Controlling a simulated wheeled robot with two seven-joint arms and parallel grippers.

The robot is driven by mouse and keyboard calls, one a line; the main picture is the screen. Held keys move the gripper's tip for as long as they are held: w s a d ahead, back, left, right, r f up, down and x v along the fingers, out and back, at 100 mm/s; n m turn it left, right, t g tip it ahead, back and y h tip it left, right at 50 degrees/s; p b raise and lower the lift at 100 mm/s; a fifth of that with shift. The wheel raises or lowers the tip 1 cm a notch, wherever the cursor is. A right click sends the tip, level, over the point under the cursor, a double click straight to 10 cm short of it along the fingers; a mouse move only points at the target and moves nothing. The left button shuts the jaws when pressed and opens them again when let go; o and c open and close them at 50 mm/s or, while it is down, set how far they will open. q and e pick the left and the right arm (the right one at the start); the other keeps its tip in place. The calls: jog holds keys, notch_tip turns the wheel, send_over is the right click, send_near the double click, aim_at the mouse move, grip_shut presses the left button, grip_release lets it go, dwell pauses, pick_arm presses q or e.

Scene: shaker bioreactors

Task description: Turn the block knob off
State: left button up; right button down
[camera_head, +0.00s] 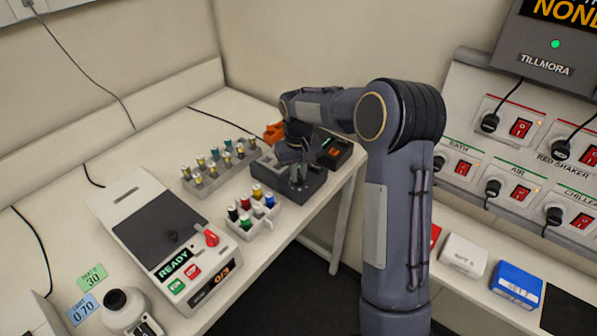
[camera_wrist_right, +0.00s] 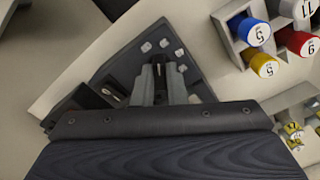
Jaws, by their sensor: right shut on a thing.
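My right gripper (camera_head: 298,174) reaches down onto this block. In the right wrist view its two fingers (camera_wrist_right: 160,72) point at the block's top and are closed on a small dark part, which looks like the block knob. The fingers mostly hide that part, so its setting cannot be read. My left gripper is not in view.
A white device with a READY display (camera_head: 173,264) and a red knob (camera_head: 211,238) is nearer. A switch panel (camera_head: 470,145) is at right.

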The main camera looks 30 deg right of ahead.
aim_at(299, 175)
jog(key=n, duration=0.6)
jog(key=shift+n, duration=0.3)
dwell(0.4)
jog(key=c, duration=1.5)
grip_release()
jog(key=shift+o, duration=0.2)
notch_tip(299, 175, up, 8)
jog(key=shift+f+b, duration=0.2)
jog(key=shift+b, duration=0.1)
jog(key=shift+r, duration=0.15)
